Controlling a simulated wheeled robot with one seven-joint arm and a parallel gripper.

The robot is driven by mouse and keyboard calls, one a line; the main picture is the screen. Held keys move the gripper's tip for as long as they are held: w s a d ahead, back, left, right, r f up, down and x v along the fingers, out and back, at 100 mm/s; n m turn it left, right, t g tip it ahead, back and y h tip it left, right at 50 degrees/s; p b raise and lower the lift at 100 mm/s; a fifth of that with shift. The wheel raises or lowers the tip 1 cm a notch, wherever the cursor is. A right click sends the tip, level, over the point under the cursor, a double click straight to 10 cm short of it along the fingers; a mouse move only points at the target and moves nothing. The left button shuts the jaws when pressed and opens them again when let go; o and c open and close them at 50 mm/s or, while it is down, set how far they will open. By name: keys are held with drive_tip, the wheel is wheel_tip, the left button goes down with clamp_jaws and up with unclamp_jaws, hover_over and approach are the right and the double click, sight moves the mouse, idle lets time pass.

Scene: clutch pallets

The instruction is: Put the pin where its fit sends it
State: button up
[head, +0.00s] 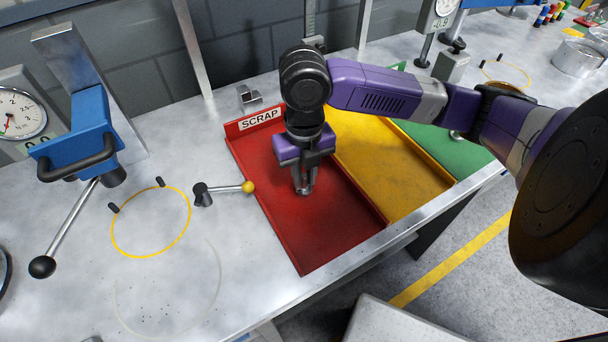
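My gripper (303,184) points straight down over the red tray (345,208) labelled SCRAP. Its fingertips are low, close to the tray floor; I cannot tell whether they touch it. The grey fingers are close together, and I cannot make out whether a pin is between them. No pin shows clearly elsewhere. A yellow tray (390,160) lies right of the red one, and a green tray (458,152) right of that. My arm hides parts of the yellow and green trays.
A blue press (82,137) with a black-knobbed lever stands at left, by a dial gauge (20,115). A yellow-knobbed handle (225,189) lies left of the red tray. A yellow ring marking (151,250) is empty. The bench's front edge runs along the trays.

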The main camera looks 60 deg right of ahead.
sight(304, 175)
drive_tip(key=o, duration=0.4)
wheel_tip(304, 175, up, 12)
drive_tip(key=shift+r+p, duration=0.2)
drive_tip(key=shift+p, duration=0.1)
idle(0.8)
